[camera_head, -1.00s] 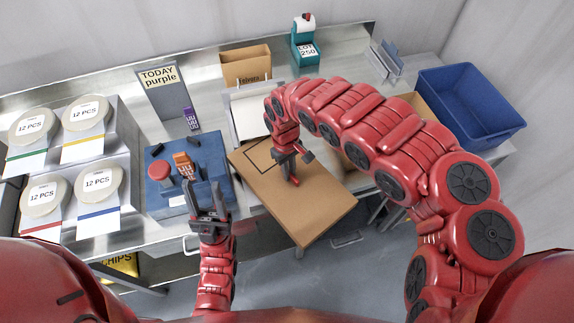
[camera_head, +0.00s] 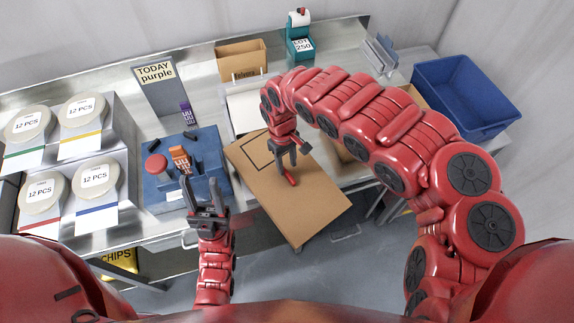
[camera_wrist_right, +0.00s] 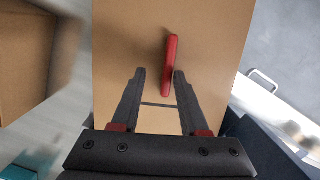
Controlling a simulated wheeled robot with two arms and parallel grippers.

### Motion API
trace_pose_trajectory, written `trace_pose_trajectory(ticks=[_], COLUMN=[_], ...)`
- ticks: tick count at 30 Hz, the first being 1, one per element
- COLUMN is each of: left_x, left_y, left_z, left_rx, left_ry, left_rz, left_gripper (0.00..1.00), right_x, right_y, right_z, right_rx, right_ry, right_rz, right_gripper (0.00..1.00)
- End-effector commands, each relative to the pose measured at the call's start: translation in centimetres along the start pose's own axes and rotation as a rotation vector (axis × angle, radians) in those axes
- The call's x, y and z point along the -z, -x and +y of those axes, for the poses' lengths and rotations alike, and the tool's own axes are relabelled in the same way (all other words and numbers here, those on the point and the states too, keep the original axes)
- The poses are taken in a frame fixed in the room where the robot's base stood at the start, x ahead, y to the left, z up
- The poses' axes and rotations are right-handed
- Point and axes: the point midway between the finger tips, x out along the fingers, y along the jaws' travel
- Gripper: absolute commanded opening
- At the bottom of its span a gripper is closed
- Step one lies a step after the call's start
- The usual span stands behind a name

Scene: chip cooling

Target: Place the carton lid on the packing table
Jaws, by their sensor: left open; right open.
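The carton lid (camera_head: 315,205) is a flat brown panel with a dark rectangle outline and a red handle (camera_head: 291,179). It lies at an angle on the metal packing table (camera_head: 150,232), its near end reaching past the front edge. My right gripper (camera_head: 286,160) is open above the lid at the handle. In the right wrist view the handle (camera_wrist_right: 170,65) stands at the mouth of the open fingers, close to the right finger; I cannot tell whether they touch. My left gripper (camera_head: 206,196) is open and empty in front of the blue fixture (camera_head: 158,194).
White-topped tubs (camera_head: 95,180) stand on a rack at the left. A sign (camera_head: 155,75), an open cardboard box (camera_head: 242,62) and a teal label printer (camera_head: 300,40) stand at the back. A blue bin (camera_head: 465,95) stands at the right. My right arm hides part of the table.

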Motion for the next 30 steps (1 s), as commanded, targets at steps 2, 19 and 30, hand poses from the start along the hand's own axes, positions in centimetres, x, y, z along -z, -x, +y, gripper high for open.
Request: trace_pose_trajectory(ticks=[2,19,30], left_x=[-0.1,-0.5,-0.6], left_y=[0.7,3.2,3.4], left_z=[0.0,0.2,0.2], left_rx=[0.0,0.0,0.0], left_ry=[0.0,0.0,0.0], left_rz=[-0.001,-0.001,0.0], left_gripper=[0.5,0.5,0.5], right_x=[0.1,0.1,0.5], right_y=[1.0,9.9,11.1], right_z=[0.2,0.0,-0.2], right_rx=[-0.005,0.002,0.007], right_ry=[-0.001,0.001,0.001], right_rz=[0.003,0.001,0.017], right_gripper=[0.44,0.44,0.44])
